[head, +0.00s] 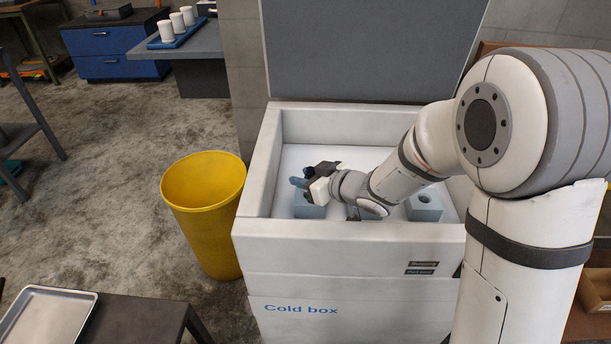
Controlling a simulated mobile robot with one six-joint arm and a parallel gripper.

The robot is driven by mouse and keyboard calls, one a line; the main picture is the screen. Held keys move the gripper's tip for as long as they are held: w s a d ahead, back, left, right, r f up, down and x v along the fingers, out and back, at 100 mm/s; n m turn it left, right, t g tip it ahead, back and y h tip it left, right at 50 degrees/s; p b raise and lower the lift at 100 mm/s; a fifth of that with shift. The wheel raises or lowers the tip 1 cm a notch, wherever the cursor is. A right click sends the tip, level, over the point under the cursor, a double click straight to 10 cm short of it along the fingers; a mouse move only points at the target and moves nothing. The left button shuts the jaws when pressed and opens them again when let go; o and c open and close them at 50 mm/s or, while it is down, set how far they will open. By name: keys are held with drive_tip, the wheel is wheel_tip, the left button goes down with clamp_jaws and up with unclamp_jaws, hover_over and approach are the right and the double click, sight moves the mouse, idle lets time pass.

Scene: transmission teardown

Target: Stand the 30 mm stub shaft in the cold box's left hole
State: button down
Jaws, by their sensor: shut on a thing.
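My gripper (310,180) is inside the open cold box (250,208), low over its left part, reaching in from the right. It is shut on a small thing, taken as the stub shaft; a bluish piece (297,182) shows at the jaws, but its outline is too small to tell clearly. The left block (311,211) is right below the gripper, and its hole is hidden. I cannot tell whether the shaft touches the block. The right block (425,208) shows an empty round hole. A middle block (371,213) is mostly hidden by my wrist.
The cold box's raised lid (365,50) stands behind, and its white walls surround the blocks. A yellow bin (203,215) stands to the left. A metal tray (40,318) lies on a dark table at front left. White cups (177,24) stand on a far bench.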

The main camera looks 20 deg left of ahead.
drive_tip(key=shift+f+b, duration=0.6)
drive_tip(key=shift+f, duration=0.3)
drive_tip(key=c, duration=0.9)
unclamp_jaws()
drive_tip(key=shift+c, duration=0.2)
drive_tip(key=shift+f, duration=0.1)
